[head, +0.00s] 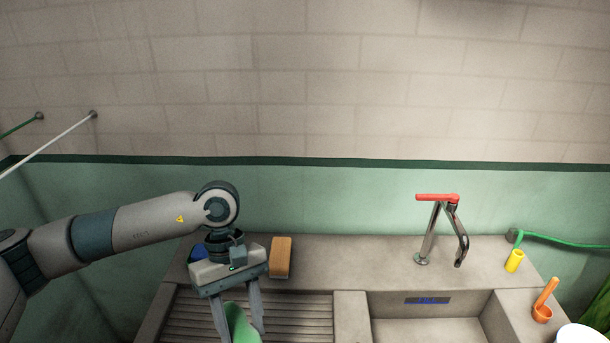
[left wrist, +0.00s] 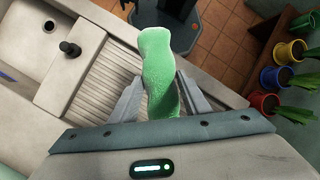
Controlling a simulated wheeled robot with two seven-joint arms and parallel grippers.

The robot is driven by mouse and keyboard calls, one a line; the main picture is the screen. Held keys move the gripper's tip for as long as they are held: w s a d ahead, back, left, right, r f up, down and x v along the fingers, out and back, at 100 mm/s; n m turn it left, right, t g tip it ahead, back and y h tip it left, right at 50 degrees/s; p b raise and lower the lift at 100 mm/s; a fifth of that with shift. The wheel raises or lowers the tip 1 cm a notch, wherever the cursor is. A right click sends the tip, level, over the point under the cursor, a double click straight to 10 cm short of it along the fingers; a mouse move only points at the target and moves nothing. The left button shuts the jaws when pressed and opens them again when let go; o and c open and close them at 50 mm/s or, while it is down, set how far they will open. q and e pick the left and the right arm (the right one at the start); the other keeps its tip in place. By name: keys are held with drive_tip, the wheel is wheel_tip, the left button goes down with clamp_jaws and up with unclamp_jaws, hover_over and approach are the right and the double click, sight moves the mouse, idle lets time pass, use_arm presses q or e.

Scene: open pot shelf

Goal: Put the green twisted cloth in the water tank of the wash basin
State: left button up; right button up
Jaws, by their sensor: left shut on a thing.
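My left gripper (head: 240,328) is shut on the green twisted cloth (head: 240,325) above the ribbed drainboard (head: 180,325). In the left wrist view the cloth (left wrist: 160,75) stands between the two fingers (left wrist: 155,100) and sticks out past their tips. The wash basin's water tank (head: 430,331) is the sunken part to the right of the drainboard, under the tap (head: 438,228). It shows in part in the left wrist view (left wrist: 40,32) at the upper left. My right gripper is not in view.
An orange-brown block (head: 281,257) lies behind the drainboard, beside my gripper. A blue thing (head: 196,252) is partly hidden behind my arm. Several potted plants (left wrist: 285,78) stand on a shelf.

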use_arm(q)
drive_tip(key=a+r+m+y+p, duration=0.3)
drive_tip(key=a+r+m, duration=0.3)
drive_tip(key=a+m, duration=0.2)
drive_tip(key=shift+w+a, duration=0.15)
drive_tip(key=shift+a, duration=0.25)
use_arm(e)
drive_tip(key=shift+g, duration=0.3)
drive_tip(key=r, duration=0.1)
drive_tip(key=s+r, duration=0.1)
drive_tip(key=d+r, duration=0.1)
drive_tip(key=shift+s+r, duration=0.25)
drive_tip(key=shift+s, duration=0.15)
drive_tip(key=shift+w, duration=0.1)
use_arm(q)
drive_tip(key=shift+f, duration=0.15)
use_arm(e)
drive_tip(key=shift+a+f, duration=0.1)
